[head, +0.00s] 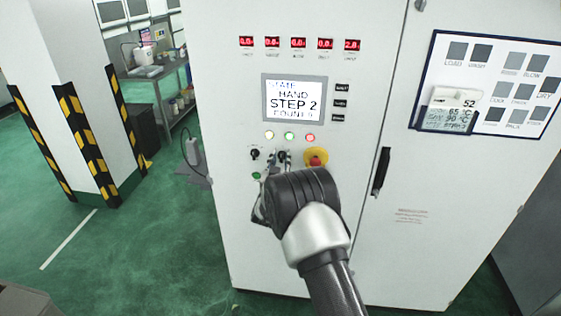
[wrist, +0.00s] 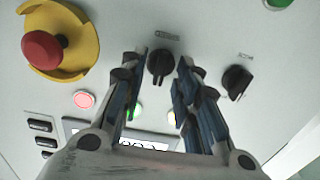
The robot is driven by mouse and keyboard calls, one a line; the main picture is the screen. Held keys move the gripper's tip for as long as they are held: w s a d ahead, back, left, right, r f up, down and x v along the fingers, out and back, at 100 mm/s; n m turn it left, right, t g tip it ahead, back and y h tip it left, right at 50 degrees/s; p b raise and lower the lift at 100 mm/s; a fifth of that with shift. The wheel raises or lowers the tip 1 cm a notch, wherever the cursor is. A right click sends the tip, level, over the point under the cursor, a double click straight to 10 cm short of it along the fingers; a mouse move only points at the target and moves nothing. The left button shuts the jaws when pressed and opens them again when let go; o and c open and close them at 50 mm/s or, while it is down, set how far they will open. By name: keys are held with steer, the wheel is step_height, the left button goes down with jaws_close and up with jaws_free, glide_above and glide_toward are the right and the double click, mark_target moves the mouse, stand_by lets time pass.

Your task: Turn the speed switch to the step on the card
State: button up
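Two black rotary switches sit side by side on the white cabinet's control panel. One switch (wrist: 160,62) lies between my fingertips in the wrist view; the other switch (wrist: 238,82) is to its right. The head view shows a left switch (head: 255,154) and a right one (head: 282,156). Their labels are too small to read. My gripper (wrist: 162,58) is open, a finger on each side of the first switch, with narrow gaps. In the head view my arm hides most of it. The display (head: 294,101) reads HAND, STEP 2. The card (head: 447,109) shows 52, 65 °C and 90 °C; its bottom line is unclear.
A red emergency button on a yellow base (head: 316,158) is close beside the switches; it also shows in the wrist view (wrist: 43,49). Lamps sit above the switches, and a black door handle (head: 381,171) is to the right. A striped pillar (head: 85,110) stands left.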

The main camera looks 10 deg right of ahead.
steer(key=shift+w, duration=0.15)
jaws_close()
stand_by(0.4)
